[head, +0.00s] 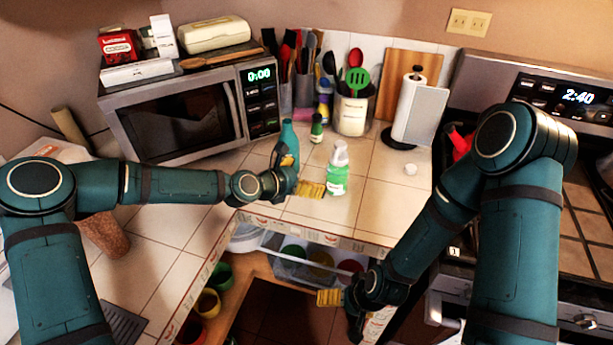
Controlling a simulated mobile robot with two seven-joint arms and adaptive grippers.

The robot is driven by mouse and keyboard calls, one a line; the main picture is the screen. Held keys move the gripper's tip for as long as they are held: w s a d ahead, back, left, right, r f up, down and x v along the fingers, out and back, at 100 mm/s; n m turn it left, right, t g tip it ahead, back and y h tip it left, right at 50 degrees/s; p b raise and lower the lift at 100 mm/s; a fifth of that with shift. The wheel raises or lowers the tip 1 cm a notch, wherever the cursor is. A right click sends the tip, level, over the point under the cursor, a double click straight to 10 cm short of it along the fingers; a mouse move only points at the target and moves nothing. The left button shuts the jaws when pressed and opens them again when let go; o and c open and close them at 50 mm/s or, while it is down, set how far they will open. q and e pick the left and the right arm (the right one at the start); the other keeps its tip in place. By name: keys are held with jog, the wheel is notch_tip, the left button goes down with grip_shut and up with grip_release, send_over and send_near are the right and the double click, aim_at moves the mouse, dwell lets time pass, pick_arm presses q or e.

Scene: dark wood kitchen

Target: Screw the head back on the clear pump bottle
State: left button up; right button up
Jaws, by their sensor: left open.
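The clear pump bottle (336,179) stands upright on the tiled counter near its front edge, with green liquid inside. A whitish top part (340,153) shows above the liquid; I cannot tell whether it is the bare neck or a head. A small white round piece (410,169) lies on the counter to its right; I cannot tell whether it is the pump head. My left gripper (303,178) is open just left of the bottle, its yellow-padded finger close to the bottle's lower left side. My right gripper (340,306) hangs low before the counter edge, its opening unclear.
A teal bottle (289,139) stands behind my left gripper. A small green bottle (316,128), a utensil crock (352,114) and a paper towel holder (414,112) stand behind. The microwave (180,115) is at left, the stove (585,205) at right.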

pick_arm(q)
jog(key=s+f+m+g, duration=0.1)
jog(key=s+f+m, duration=0.2)
jog(key=f, duration=0.1)
jog(key=s+f+m+g+y, duration=0.1)
jog(key=s+f+m, duration=0.3)
jog(key=shift+s+a+f, duration=0.1)
jog(key=shift+s, duration=0.1)
jog(key=s+a+f+m+g+y, duration=0.2)
jog(key=s+a+f+m, duration=0.3)
jog(key=s+m, duration=0.3)
jog(key=s+a+f+m+g+y, duration=0.2)
jog(key=s+a+f+m+y, duration=0.2)
jog(key=s, duration=0.6)
jog(key=a+f+m, duration=0.2)
jog(key=a+m, duration=0.1)
jog(key=m, duration=0.1)
jog(key=shift+a+m, duration=0.2)
jog(key=shift+m, duration=0.1)
jog(key=shift+s, duration=0.1)
